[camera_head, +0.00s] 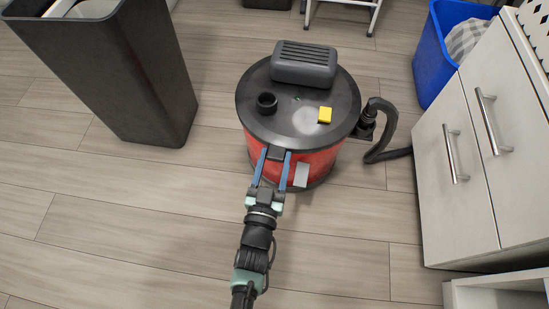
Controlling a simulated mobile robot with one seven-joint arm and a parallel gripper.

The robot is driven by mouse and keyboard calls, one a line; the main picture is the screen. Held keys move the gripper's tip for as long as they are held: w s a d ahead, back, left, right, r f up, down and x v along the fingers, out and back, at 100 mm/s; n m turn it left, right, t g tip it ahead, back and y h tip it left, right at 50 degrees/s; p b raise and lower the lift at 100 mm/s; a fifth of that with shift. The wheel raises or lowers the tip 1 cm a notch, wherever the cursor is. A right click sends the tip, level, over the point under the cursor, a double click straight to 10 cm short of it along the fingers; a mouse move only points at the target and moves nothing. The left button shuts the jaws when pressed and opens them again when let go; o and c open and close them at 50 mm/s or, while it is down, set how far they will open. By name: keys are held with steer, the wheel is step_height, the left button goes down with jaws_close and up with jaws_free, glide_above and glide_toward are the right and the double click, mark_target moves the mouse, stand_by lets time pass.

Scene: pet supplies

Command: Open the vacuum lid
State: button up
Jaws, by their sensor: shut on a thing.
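The vacuum (323,164) stands upright on the floor, with a red drum and a grey hose at its right side. Its black lid (258,125) sits flat on the drum and looks closed. My gripper (273,153) reaches the front rim of the lid from below in the picture. Its two blue fingers are on either side of a black latch-like tab (276,153) there and are shut on it. The exact contact is too small to see.
A tall dark bin (135,75) stands at the left. A white cabinet (455,180) with metal handles and a blue bin (432,60) are at the right. A low white shelf (495,290) is at the bottom right. The floor left of my arm is clear.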

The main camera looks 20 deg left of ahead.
jaws_close()
